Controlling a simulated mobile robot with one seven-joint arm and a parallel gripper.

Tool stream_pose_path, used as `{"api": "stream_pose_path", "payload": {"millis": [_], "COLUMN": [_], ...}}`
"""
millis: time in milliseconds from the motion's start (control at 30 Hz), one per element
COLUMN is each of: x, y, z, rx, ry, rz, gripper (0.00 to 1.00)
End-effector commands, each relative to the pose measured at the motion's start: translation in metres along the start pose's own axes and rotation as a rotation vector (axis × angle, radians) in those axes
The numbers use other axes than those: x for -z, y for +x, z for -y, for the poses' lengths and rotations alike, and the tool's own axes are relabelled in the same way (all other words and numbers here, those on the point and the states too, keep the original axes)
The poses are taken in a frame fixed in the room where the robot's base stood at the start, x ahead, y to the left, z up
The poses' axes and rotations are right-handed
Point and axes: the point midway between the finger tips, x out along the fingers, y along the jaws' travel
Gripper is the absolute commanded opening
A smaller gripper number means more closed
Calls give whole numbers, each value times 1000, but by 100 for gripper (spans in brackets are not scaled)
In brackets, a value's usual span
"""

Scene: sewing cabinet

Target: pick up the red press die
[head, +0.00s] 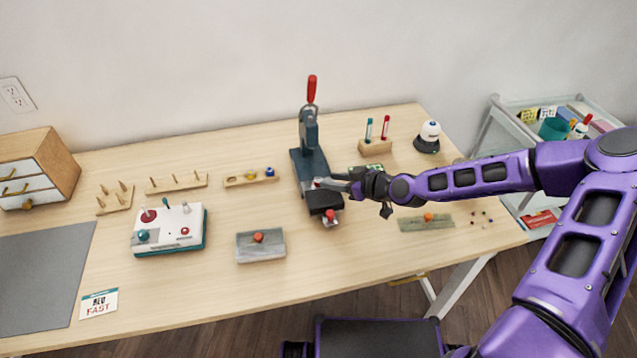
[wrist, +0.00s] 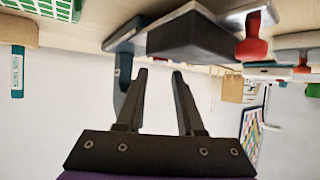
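A small red knob-shaped piece, which looks like the red press die (head: 330,215), sits on a pale metal plate at the front end of the dark hand press (head: 311,165). In the wrist view, which is upside down, the red piece (wrist: 252,47) shows at upper right beside the press's black block (wrist: 190,40). My gripper (head: 326,184) is beside the press, just behind the black block in the head view. In the wrist view my gripper (wrist: 160,72) has its fingers apart with nothing between them. The red piece is apart from the fingers.
A grey tray (head: 246,252) with an orange-red piece lies left of the press. A greenish tray (head: 410,225) with an orange piece lies right. A pen block (head: 375,147) stands behind my arm. The table's front middle is clear.

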Motion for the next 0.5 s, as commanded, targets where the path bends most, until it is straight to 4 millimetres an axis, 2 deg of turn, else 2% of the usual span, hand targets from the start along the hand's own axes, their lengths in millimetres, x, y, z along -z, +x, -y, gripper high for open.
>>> {"api": "stream_pose_path", "payload": {"millis": [233,333,500], "x": [-3,-3,-3], "y": [38,45,47], "z": [1,0,0], "rx": [3,2,1], "ry": [0,1,1], "rz": [-1,0,0], "gripper": [37,37,37]}}
